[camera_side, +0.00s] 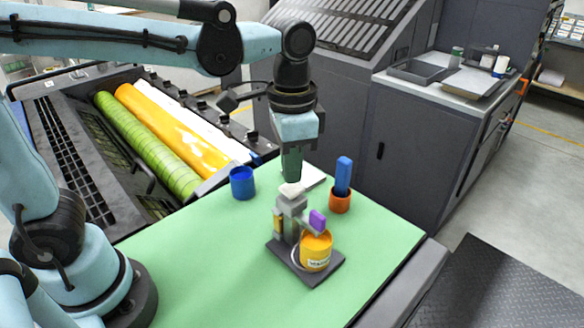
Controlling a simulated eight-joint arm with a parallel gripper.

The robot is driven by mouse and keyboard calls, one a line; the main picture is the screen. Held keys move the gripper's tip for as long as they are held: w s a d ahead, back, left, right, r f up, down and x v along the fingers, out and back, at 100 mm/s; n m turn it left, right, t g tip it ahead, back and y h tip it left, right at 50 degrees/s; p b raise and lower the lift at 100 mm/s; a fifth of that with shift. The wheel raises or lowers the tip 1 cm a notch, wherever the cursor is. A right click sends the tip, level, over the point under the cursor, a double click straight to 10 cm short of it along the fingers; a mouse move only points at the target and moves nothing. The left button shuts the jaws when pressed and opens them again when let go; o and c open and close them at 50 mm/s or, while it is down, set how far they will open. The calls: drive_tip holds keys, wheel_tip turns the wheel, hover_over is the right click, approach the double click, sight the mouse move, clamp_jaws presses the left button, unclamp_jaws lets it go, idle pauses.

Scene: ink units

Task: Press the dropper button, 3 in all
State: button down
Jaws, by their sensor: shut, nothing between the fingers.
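The dropper (291,205) is a grey stand on a dark base plate, with a pale button (291,190) on top and a purple part on its right side. A yellow labelled pot (316,251) stands on the base plate, under the purple part. My gripper (292,180) points straight down over the dropper, its fingers shut and empty. The fingertips are right at the button's top; I cannot tell whether they touch it.
The dropper stands on a green tabletop (200,275). A blue cup (242,183) is to the left, and an orange cup (340,200) holding a blue block (343,175) is to the right. A white sheet (312,176) lies behind. The tabletop's front is clear.

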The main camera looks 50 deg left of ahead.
drive_tip(key=shift+f, duration=0.1)
drive_tip(key=shift+f, duration=1.25)
drive_tip(key=shift+r, duration=1.35)
drive_tip(key=shift+f, duration=0.2)
drive_tip(key=shift+f, duration=1.15)
drive_tip(key=shift+r, duration=1.35)
drive_tip(key=shift+f, duration=0.2)
